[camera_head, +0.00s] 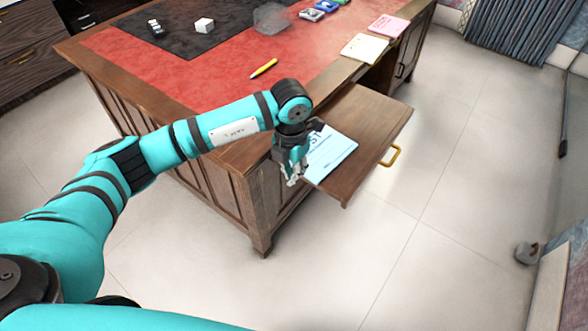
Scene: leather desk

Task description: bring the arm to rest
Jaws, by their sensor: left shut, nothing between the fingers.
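My left gripper (293,176) hangs at the end of the teal left arm, pointing down beside the near left edge of a pulled-out wooden board or drawer (367,135) of the desk. Its fingers are shut with nothing between them. A white and light blue paper (331,153) with printing lies on the pulled-out part, just right of the gripper. The gripper and wrist cover part of the paper's left side; I cannot tell whether they touch it. My right gripper is not in view.
The wooden desk (85,57) has a red leather top with a yellow pen (264,68), a white cube (204,25) and pads, one yellow (364,48) and one pink (389,26). A yellow handle (391,155) sticks out at right. The tiled floor (440,250) in front is clear.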

